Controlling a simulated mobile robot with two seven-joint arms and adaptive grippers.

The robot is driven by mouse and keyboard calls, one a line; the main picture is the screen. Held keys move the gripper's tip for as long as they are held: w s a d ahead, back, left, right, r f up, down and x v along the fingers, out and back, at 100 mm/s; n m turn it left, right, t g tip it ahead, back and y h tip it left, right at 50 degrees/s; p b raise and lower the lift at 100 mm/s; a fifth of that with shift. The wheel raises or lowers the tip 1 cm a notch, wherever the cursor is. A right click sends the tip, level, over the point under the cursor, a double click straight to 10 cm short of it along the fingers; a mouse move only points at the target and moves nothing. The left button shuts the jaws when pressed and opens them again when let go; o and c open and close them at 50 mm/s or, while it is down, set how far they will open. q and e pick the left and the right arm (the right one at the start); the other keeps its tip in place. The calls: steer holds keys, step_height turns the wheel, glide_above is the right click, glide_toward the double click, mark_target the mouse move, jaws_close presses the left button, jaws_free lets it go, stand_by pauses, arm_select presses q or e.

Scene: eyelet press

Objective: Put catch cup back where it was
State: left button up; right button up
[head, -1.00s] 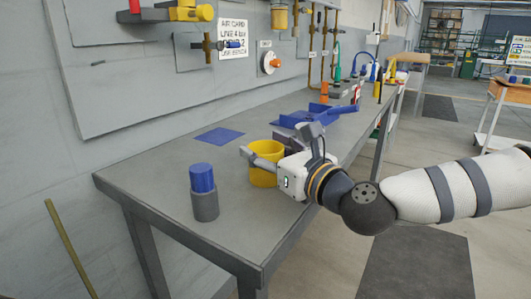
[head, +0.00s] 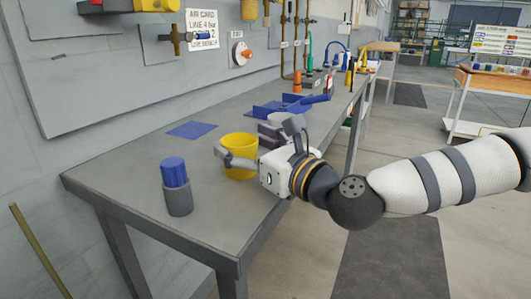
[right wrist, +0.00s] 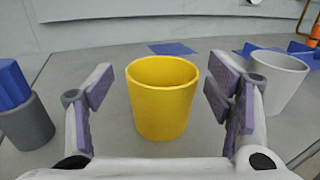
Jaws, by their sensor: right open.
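A yellow cup (head: 240,171), which I take as the catch cup, stands upright on the grey bench (head: 130,180). In the right wrist view the yellow cup (right wrist: 162,105) is centred between the fingers, with gaps on both sides. My right gripper (head: 243,143) is open; one finger crosses in front of the cup in the head view. The right gripper (right wrist: 160,98) shows both padded fingers spread wide. My left gripper is not in view.
A grey cylinder with a blue top (head: 175,187) stands left of the cup. A blue mat (head: 190,130) lies behind. A pale cup (right wrist: 280,80) stands to the right, near a blue tray (head: 290,104). Bench space in front of the mat is clear.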

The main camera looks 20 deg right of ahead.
steer(key=v, duration=0.9)
steer(key=shift+s+p, duration=0.35)
steer(key=shift+p, duration=0.1)
steer(key=shift+d, duration=0.15)
